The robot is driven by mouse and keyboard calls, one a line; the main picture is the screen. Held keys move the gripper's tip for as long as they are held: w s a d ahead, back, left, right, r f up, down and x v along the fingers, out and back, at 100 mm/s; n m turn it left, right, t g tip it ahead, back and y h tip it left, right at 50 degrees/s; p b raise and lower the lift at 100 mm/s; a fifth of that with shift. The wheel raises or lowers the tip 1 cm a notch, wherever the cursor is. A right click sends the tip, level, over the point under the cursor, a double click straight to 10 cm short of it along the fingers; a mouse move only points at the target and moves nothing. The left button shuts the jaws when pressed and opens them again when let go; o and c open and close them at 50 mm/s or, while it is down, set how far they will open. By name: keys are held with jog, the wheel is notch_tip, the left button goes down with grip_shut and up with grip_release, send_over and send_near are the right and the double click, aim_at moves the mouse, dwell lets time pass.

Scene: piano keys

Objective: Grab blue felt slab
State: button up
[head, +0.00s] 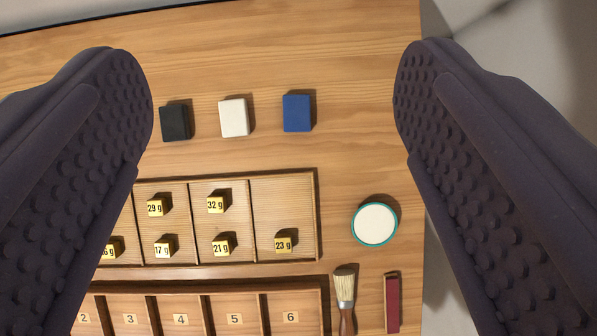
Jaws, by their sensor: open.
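The blue felt slab (297,113) is a small dark blue block lying on the wooden table in the upper middle of the head view. It is at the right end of a row with a white block (234,118) and a black block (174,123). My gripper (272,85) is open and empty, its two dark, studded fingers spread wide at the left and right of the view. The slab lies between them in the picture, right of the midline between the fingertips. Neither finger appears to touch it.
A wooden tray (285,200) holds several yellow weight-labelled pieces below the row. Below it is a tray with numbered compartments (290,302). A round white tin with a teal rim (375,224), a brush (344,290) and a dark red bar (392,303) lie right. The table (350,60) is clear around the slab.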

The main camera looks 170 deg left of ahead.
notch_tip(320, 180, down, 17)
jog(key=w+g, duration=0.3)
jog(key=g, duration=0.3)
send_near(297, 113)
jog(key=shift+s+a+f, duration=0.1)
jog(key=shift+a+f, duration=0.25)
jog(key=shift+f, duration=0.1)
jog(key=f+b, duration=0.1)
jog(key=f, duration=0.1)
jog(key=f+b, duration=0.1)
jog(key=f, duration=0.2)
jog(key=w+f, duration=0.1)
jog(key=f, duration=0.2)
jog(key=shift+w+d+b, duration=0.1)
jog(key=shift+d+b, duration=0.05)
jog(key=shift+b, duration=0.25)
jog(key=shift+r, duration=0.15)
jog(key=c, duration=1.1)
